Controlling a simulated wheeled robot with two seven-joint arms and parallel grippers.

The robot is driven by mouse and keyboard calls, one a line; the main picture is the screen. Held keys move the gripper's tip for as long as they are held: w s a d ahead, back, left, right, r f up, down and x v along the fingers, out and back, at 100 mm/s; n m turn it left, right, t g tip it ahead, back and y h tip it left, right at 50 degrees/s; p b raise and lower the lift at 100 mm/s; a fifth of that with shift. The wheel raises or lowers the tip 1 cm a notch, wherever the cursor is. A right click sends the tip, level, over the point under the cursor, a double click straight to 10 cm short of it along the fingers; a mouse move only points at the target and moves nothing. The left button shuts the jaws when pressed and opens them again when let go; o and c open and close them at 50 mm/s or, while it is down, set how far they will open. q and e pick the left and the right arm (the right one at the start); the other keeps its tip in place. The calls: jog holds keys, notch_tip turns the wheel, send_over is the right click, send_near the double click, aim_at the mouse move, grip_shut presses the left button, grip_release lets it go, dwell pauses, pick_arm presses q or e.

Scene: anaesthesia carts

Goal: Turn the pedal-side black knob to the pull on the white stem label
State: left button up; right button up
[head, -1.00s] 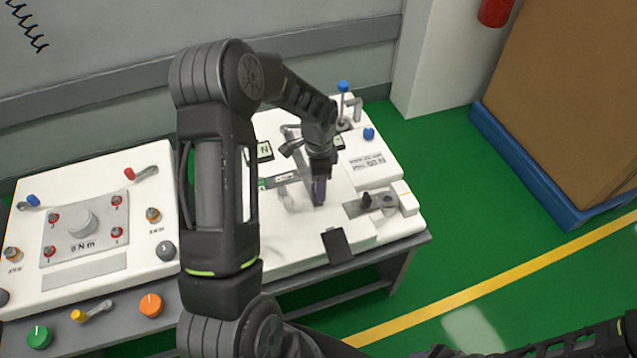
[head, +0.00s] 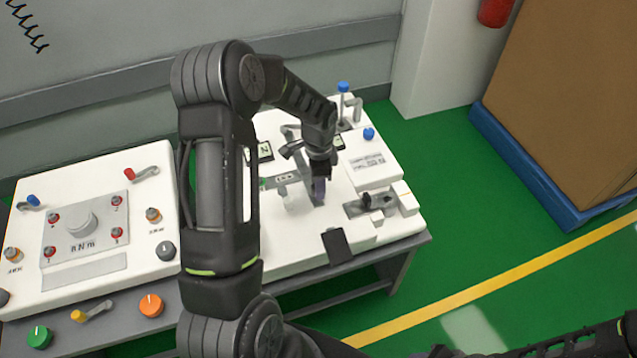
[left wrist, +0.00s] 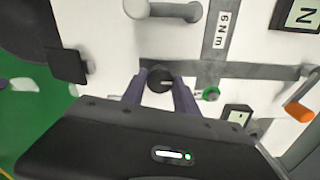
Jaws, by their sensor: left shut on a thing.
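My left gripper (head: 319,193) reaches down onto the white panel of the right-hand cart. In the left wrist view its two fingers (left wrist: 160,88) are shut on a round black knob (left wrist: 160,79), one finger on each side. A pale mark shows on the knob, but its exact pointing is too small to read. The fingers hide the knob in the head view. A black pedal-like plate (head: 337,246) is at the panel's near edge, and a dark square plate (left wrist: 68,66) shows left of the knob in the wrist view. My right gripper is not in view.
A grey strip with a label (left wrist: 221,32) runs beyond the knob, near a green-ringed fitting (left wrist: 210,93) and an orange handle (left wrist: 298,111). Another black knob (head: 366,200) sits to the right. A second white panel (head: 140,262) stands left. Green floor (head: 440,160) is clear at right.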

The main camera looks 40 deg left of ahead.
pick_arm(q)
jog(key=shift+n, duration=0.3)
grip_shut()
jog(key=shift+n+b, duration=0.45)
jog(key=shift+n, duration=0.35)
jog(key=n, duration=0.3)
jog(key=shift+b, duration=0.4)
jog(key=n, duration=0.3)
jog(key=shift+n+b, duration=0.3)
jog(key=shift+n, duration=1.5)
jog(key=o, duration=1.2)
grip_release()
